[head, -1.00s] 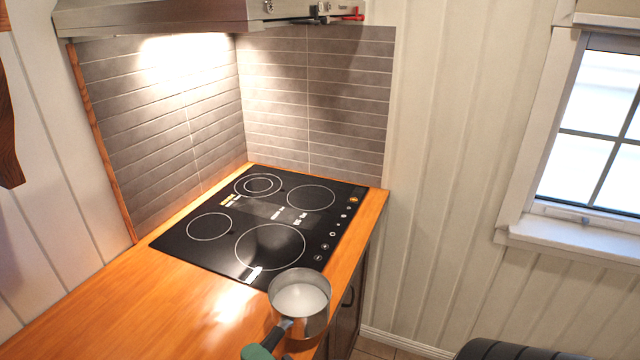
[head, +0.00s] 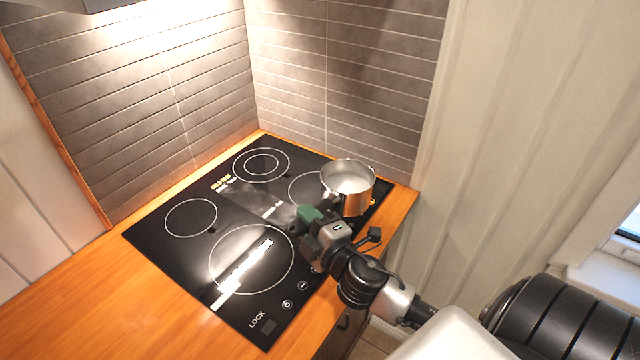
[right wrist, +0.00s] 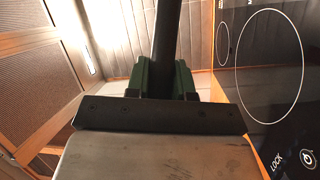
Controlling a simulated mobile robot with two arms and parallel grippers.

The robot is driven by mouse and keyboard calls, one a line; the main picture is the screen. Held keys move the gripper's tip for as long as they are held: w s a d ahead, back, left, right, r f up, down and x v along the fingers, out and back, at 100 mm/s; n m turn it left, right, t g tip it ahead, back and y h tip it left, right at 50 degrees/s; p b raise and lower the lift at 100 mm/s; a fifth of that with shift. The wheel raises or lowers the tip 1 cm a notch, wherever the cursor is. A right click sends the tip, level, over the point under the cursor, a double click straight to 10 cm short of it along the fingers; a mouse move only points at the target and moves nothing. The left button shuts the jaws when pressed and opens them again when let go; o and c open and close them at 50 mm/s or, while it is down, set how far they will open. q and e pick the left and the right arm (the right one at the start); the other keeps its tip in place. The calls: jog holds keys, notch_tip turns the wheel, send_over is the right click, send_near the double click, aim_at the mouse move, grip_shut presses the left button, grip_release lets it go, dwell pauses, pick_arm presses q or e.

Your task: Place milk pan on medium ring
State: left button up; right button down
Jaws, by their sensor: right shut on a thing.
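The milk pan (head: 348,187) is a small steel pan with whitish contents, upright at the right side of the black cooktop. In the head view it covers the right part of the back right, medium-sized ring (head: 297,187). I cannot tell whether its base touches the glass. My right gripper (head: 311,214), with green fingers, is shut on the pan's handle. The right wrist view shows the dark handle (right wrist: 168,40) between the green fingers (right wrist: 165,78); the pan body is not clear there. My left gripper is not in view.
Other rings are a double ring (head: 261,165) at the back left, a smaller ring (head: 190,217) at the left and a large ring (head: 252,259) in front, all empty. Wooden counter (head: 150,315) surrounds the cooktop. A tiled wall (head: 350,80) stands behind.

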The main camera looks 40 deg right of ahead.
jog(key=w+d+r, duration=0.3)
jog(key=d+r, duration=0.1)
jog(key=shift+h, duration=0.3)
jog(key=shift+w+a+f+b, duration=0.4)
jog(key=shift+w+a+f, duration=0.05)
jog(key=shift+w+f, duration=1.45)
jog(key=shift+w+a+f+b, duration=0.4)
jog(key=shift+w+f, duration=1.5)
jog(key=shift+w+a+f+b, duration=0.4)
jog(key=shift+w+a+f, duration=0.05)
jog(key=shift+w+f, duration=1.45)
jog(key=shift+f, duration=0.15)
jog(key=c, duration=1)
grip_release()
jog(key=shift+s, duration=0.1)
